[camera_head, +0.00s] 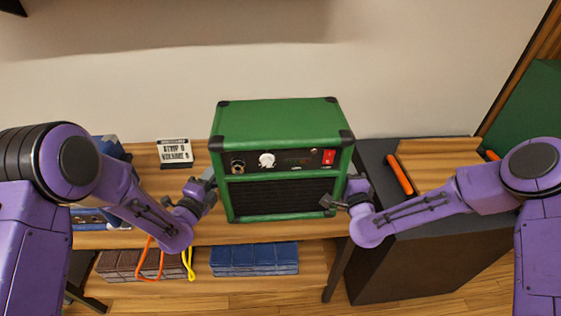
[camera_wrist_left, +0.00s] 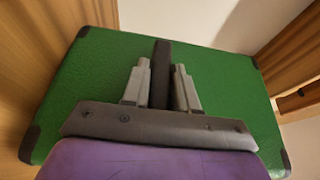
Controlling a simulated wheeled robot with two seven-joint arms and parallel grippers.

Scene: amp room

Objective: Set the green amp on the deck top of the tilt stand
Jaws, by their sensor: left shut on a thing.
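The green amp (camera_head: 285,125) is upright at the middle of the head view, with a black grille and a control panel facing me. It is over the wooden bench; I cannot tell whether it touches it. My left gripper (camera_head: 207,183) is at its left side; in the left wrist view the fingers (camera_wrist_left: 160,85) are shut on a black strap handle (camera_wrist_left: 161,60) on the green side panel. My right gripper (camera_head: 338,200) is at its right front edge, its jaws unclear. A wooden board (camera_head: 435,155) with orange bars (camera_head: 399,174) on the right appears to be the tilt stand.
The board lies on a dark block (camera_head: 400,255) right of the wooden bench (camera_head: 160,235). Blue (camera_head: 254,258) and brown stacks (camera_head: 125,265) and orange and yellow loops are below.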

